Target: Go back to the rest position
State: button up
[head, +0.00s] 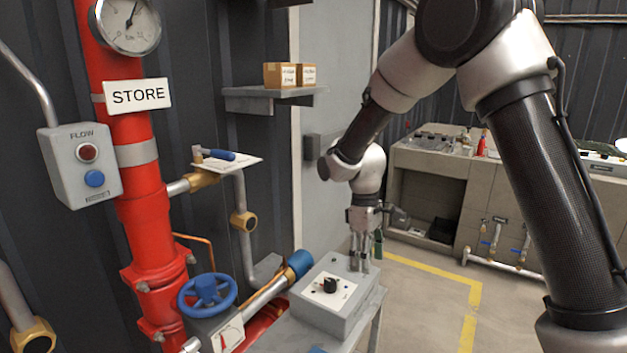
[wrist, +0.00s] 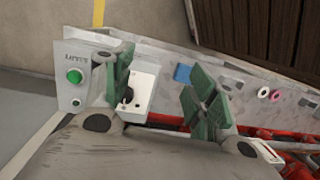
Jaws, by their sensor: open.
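My gripper (head: 361,258) points down beside the grey control box (head: 333,312) with the black knob (head: 330,285), at its back right edge in the head view. In the wrist view, my gripper (wrist: 165,98) shows two green-padded fingers spread apart with nothing between them. The box top with its white plate (wrist: 143,92) shows behind the left finger, which partly hides the knob. A green button (wrist: 75,76) sits on the box's side panel.
A red pipe (head: 146,225) with a blue handwheel (head: 207,295) and a FLOW button box (head: 80,165) stand at the left. A shelf (head: 262,97) holds small cartons. A workbench (head: 431,175) stands at the back right. Floor between is clear.

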jog(key=s+d+r+m+t, duration=0.6)
jog(key=s+d+r+m, duration=0.5)
jog(key=s+d+r, duration=0.9)
jog(key=s+d, duration=0.3)
jog(key=s, duration=0.1)
jog(key=shift+s+r+y, duration=0.15)
jog(key=shift+s+y, duration=0.1)
jog(key=shift+y, duration=0.15)
jog(key=shift+a, duration=0.1)
jog(key=shift+c, duration=0.2)
